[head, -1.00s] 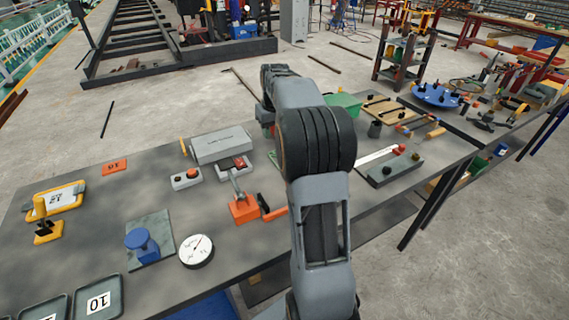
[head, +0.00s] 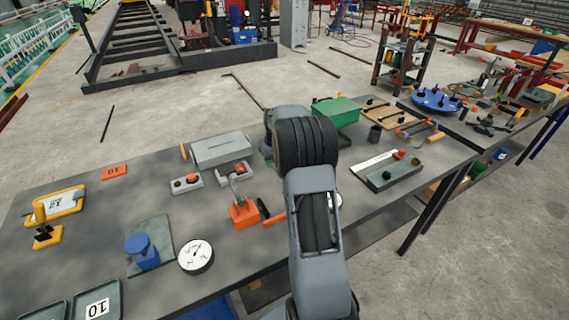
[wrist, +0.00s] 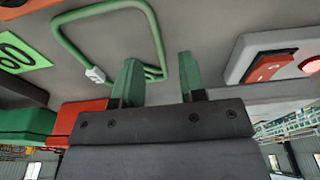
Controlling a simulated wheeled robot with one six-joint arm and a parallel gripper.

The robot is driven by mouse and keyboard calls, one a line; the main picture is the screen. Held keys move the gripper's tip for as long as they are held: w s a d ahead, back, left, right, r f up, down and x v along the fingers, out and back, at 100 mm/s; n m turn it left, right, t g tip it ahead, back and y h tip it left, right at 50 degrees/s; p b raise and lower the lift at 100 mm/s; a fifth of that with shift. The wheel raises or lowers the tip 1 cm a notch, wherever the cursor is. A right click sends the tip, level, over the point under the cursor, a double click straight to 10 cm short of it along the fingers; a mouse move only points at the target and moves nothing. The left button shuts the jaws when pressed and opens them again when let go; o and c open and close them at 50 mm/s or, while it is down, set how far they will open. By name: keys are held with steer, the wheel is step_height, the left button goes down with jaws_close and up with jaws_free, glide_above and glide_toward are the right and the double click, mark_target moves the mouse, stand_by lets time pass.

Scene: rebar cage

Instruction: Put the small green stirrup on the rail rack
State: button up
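The small green stirrup (wrist: 112,15), a bent rounded loop with a small white tag (wrist: 95,75), shows in the wrist view against the grey bench top. My gripper (wrist: 160,82) is open, with two green fingertips spread apart. The stirrup's near side lies beyond and partly behind the left fingertip; I cannot tell whether they touch. No stirrup is seen held between the fingers. In the head view my arm hides the gripper and the stirrup. I cannot make out the rail rack for certain in either view.
On the bench (head: 95,210) stand a grey box (head: 222,149), an orange clamp (head: 243,212), a dial gauge (head: 195,257) and a green box (head: 336,110). A red-button switch box (wrist: 270,55) is right of the stirrup in the wrist view. An orange plate (wrist: 30,8) is at the left.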

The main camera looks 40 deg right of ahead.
steer(key=shift+w+f, duration=0.15)
steer(key=shift+f, duration=0.8)
steer(key=shift+c, duration=0.3)
jaws_close()
